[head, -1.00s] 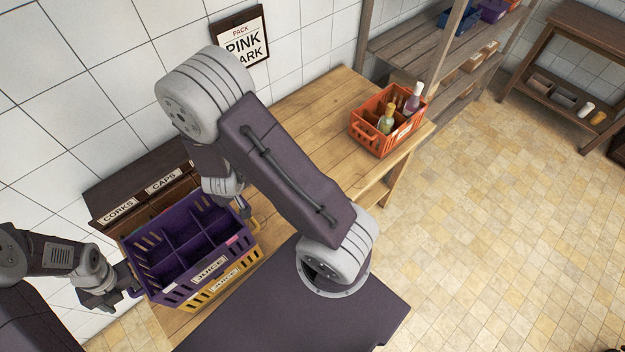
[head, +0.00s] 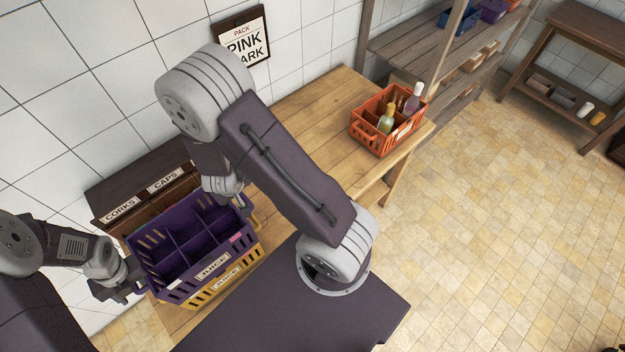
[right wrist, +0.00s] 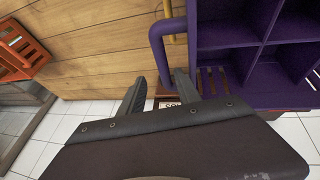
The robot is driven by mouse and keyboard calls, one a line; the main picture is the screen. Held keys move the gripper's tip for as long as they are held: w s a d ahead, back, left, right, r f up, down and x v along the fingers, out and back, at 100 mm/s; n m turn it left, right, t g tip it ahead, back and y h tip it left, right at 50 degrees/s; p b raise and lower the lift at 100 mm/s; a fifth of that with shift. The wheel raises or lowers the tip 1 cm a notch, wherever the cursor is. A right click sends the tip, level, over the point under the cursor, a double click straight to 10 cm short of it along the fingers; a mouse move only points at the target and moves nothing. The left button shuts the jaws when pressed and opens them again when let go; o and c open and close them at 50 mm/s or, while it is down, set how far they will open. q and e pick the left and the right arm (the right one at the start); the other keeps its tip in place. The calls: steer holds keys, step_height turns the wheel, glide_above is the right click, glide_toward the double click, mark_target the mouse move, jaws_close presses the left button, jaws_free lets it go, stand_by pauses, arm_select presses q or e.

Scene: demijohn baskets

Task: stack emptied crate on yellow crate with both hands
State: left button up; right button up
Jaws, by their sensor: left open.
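The purple crate (head: 166,270), with empty compartments and a JUICE label, sits on the yellow crate (head: 254,262), roughly lined up with it. Only the yellow crate's front and right edge show. My left gripper (head: 136,286) is open at the purple crate's left end; whether it touches the handle is unclear. My right gripper is mostly hidden behind my arm in the head view. In the right wrist view my right gripper (right wrist: 160,90) has its fingers apart, with the purple handle (right wrist: 158,42) reaching between them.
An orange crate (head: 377,143) with bottles stands at the far right end of the wooden table (head: 318,113). A dark CORKS and CAPS rack (head: 140,197) stands behind the stacked crates. The table between the crates is largely clear. Shelves (head: 415,50) stand beyond.

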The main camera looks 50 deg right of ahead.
steer(key=shift+r+p, duration=0.6)
arm_select(q)
steer(key=shift+d+r, duration=0.25)
steer(key=shift+r, duration=0.15)
arm_select(e)
steer(key=shift+f, duration=0.1)
arm_select(q)
steer(key=shift+a+f, duration=0.2)
steer(key=shift+f, duration=0.2)
arm_select(e)
steer(key=shift+f, duration=0.1)
arm_select(q)
steer(key=shift+r, duration=0.1)
arm_select(e)
steer(key=shift+r+p, duration=1.15)
steer(key=shift+r, duration=0.15)
steer(key=shift+f, duration=0.1)
arm_select(q)
steer(key=shift+a+v, duration=0.15)
steer(key=shift+v, duration=0.8)
steer(key=shift+a+v, duration=0.2)
steer(key=shift+v, duration=0.8)
steer(key=shift+a+v, duration=0.15)
steer(key=shift+v, duration=0.8)
arm_select(e)
steer(key=shift+d, duration=0.1)
arm_select(q)
steer(key=shift+r, duration=0.1)
